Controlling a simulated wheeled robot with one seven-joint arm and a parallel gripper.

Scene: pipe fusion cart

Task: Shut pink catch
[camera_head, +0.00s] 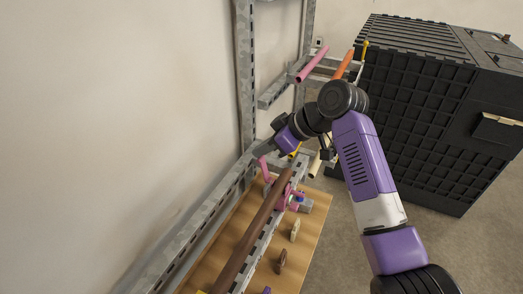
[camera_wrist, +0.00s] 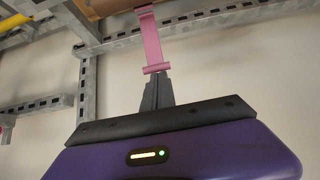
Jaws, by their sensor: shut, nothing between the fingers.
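The pink catch (camera_wrist: 151,38) shows in the wrist view as a flat strap with a crossbar at its end. The strap runs from beside a tan-brown surface at the top edge to just beyond my fingertips. My gripper (camera_wrist: 157,86) is shut with its narrow fingers together, and their tips are at or very near the crossbar; I cannot tell if they touch. In the head view the catch's pink arm (camera_head: 264,165) sticks out just below my gripper (camera_head: 263,151). Pink clamp parts (camera_head: 284,193) sit around the long brown pipe (camera_head: 248,232). My gripper partly hides the catch's top.
Grey slotted rack posts (camera_head: 245,75) and rails stand along the pale wall. A pink tube (camera_head: 314,65) and an orange tube (camera_head: 344,64) lie on the upper rails. A wooden board (camera_head: 315,222) carries small parts. A large black crate (camera_head: 420,110) stands right; floor between is clear.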

